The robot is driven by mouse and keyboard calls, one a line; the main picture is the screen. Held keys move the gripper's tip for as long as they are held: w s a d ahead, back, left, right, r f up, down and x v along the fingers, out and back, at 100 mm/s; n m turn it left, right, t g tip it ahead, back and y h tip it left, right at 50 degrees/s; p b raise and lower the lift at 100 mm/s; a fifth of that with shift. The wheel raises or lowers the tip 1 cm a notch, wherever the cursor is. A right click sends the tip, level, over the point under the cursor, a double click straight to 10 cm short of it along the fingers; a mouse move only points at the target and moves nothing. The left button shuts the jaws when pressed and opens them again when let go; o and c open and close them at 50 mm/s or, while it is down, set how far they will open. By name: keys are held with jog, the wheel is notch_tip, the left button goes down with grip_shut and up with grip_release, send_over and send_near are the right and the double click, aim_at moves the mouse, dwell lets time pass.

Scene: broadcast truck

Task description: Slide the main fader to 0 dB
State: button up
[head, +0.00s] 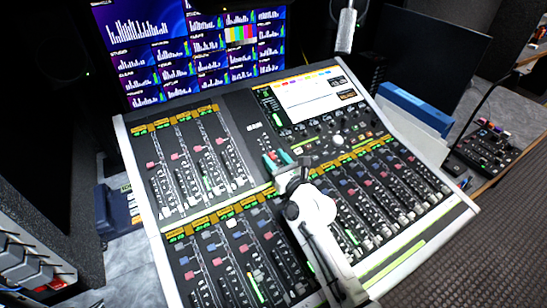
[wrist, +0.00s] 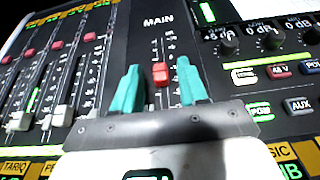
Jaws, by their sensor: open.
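The main fader (wrist: 161,74) has a red cap in a slot under the "MAIN" label in the wrist view. Scale marks run beside its slot, and slot shows above the cap. My gripper (wrist: 154,78) is open, with one teal finger on each side of the red cap. Gaps show between the cap and both fingers. In the head view my gripper (head: 279,160) is over the middle of the mixing console (head: 245,120), at the main fader section. The lower part of the fader's slot is hidden behind my gripper in the wrist view.
Other channel faders with white caps (wrist: 62,115) stand left of my gripper. Knobs and buttons (wrist: 277,73) lie to its right. The console's touchscreen (head: 315,95) is at the upper right. Video monitors (head: 190,50) stand behind the console. A small control panel (head: 487,147) sits at far right.

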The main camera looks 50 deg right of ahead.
jog(key=shift+c, duration=0.2)
grip_shut()
dwell(0.4)
